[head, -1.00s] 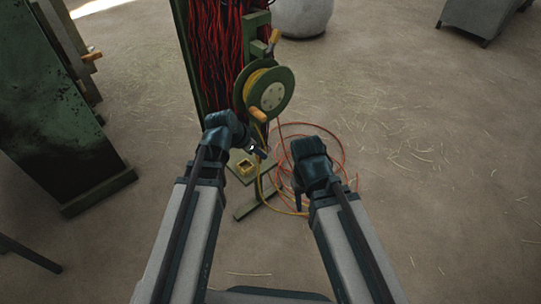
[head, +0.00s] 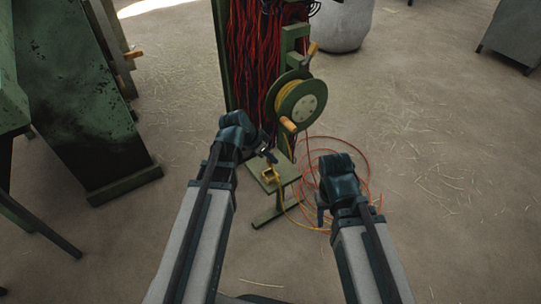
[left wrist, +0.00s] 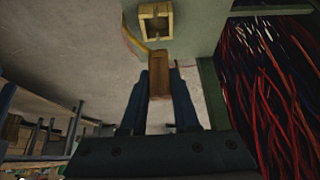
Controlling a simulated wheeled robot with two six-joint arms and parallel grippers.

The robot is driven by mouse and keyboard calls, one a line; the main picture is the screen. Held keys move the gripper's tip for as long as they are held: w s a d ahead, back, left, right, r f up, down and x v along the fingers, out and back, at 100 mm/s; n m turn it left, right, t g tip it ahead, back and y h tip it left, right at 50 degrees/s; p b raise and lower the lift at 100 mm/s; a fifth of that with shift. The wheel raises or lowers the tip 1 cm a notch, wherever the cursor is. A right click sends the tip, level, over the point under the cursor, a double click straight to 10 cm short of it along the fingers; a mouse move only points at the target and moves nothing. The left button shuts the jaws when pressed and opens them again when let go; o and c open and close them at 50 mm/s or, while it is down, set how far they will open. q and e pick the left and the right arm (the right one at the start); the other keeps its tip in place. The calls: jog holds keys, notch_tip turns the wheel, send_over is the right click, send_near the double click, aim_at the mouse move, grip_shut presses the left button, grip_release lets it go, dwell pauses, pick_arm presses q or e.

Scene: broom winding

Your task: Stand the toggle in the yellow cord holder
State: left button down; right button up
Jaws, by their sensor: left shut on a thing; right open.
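The toggle (left wrist: 159,76) is a small brown wooden peg with a yellow cord leading off its far end. My left gripper (head: 267,152) is shut on it; both fingers clasp it in the left wrist view (left wrist: 159,92). The yellow cord holder (head: 271,174) is a small square open-topped box on the green stand's low plate. It shows beyond the toggle in the left wrist view (left wrist: 156,22), with a visible gap between them. In the head view the left gripper is just above the holder. My right gripper (head: 322,216) is open and empty, right of the stand.
A green reel (head: 301,104) with yellow cord and an orange handle is mounted on the stand, above and right of the holder. Red bristles (head: 252,70) hang behind. Loose orange cord (head: 366,180) coils on the floor. Open floor lies to the right.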

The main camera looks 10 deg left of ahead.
aim_at(268, 163)
pick_arm(q)
jog(key=shift+f+b, duration=1.15)
jog(key=shift+f, duration=0.2)
jog(key=shift+f+b, duration=0.65)
jog(key=shift+f+b, duration=0.3)
jog(key=shift+f+b, duration=1.2)
jog(key=c, duration=0.6)
grip_release()
jog(key=shift+r, duration=0.2)
jog(key=p+v, duration=1.2)
jog(key=v, duration=0.1)
jog(key=shift+s+a+r, duration=0.1)
jog(key=shift+a+r, duration=0.1)
jog(key=shift+r, duration=0.05)
